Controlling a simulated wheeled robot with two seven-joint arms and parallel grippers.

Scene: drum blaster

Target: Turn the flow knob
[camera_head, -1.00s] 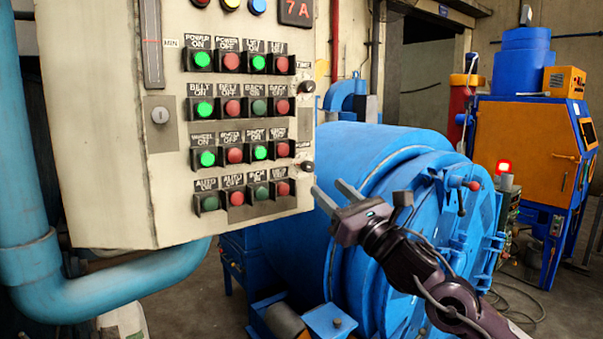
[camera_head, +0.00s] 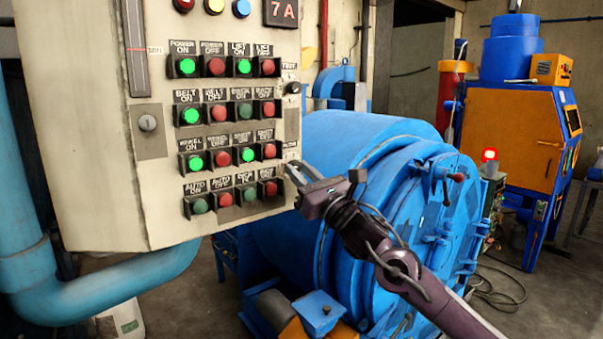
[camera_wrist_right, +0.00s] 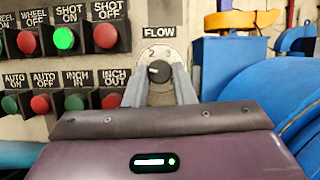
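The flow knob (camera_wrist_right: 158,70) is a small dark knob on a round silver dial with numbers, under a FLOW label (camera_wrist_right: 166,32), in the right wrist view. My right gripper (camera_wrist_right: 160,84) is open, with one grey finger on each side of the knob in the picture. Gaps show between the knob and both fingers, and I cannot tell whether the tips reach around it. In the head view my right gripper (camera_head: 294,176) is at the lower right edge of the control panel (camera_head: 95,195), where its fingers mostly hide the knob. My left gripper is out of view.
Rows of green and red push buttons (camera_head: 221,157) lie left of the gripper. A black timer knob (camera_head: 293,88) sits above it. A large blue drum (camera_head: 340,150) stands close behind my right arm. A blue pipe (camera_head: 110,285) runs below the panel.

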